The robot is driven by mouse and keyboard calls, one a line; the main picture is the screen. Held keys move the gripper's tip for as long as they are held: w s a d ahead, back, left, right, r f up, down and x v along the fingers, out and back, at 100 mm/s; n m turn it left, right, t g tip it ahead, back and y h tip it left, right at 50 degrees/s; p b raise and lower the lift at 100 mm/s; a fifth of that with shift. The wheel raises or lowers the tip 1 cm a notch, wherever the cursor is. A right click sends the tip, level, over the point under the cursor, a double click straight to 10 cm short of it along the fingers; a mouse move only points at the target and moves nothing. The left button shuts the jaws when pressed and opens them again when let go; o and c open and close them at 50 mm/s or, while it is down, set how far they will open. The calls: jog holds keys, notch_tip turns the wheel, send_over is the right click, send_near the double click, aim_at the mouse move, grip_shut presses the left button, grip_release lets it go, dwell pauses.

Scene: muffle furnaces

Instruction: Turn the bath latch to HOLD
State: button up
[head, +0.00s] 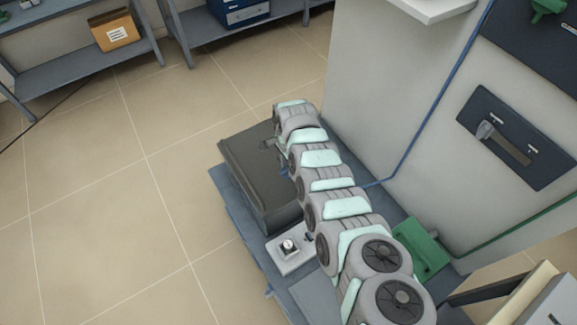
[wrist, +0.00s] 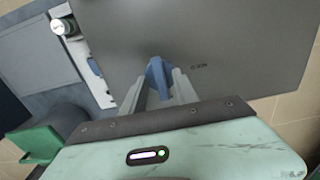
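A dark grey box (head: 240,168) stands on the blue-grey bench; its flat top (wrist: 220,40) fills much of the wrist view. A small blue part (wrist: 157,78), which looks like the bath latch, stands at this box. My gripper (wrist: 160,82) has one pale finger on each side of it, and the blue part fills most of the gap near the fingertips. I cannot tell whether the fingers press on it. Small dark lettering (wrist: 198,66) beside it is too small to read surely. In the head view my arm hides the fingertips.
A white block with a round knob (head: 289,246) sits in front of the box, also in the wrist view (wrist: 62,27). A green block (head: 422,250) lies right of my arm. A dark wall panel with a lever (head: 510,140) hangs at right. Open floor lies left.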

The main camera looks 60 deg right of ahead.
grip_shut()
dwell(0.3)
dwell(0.3)
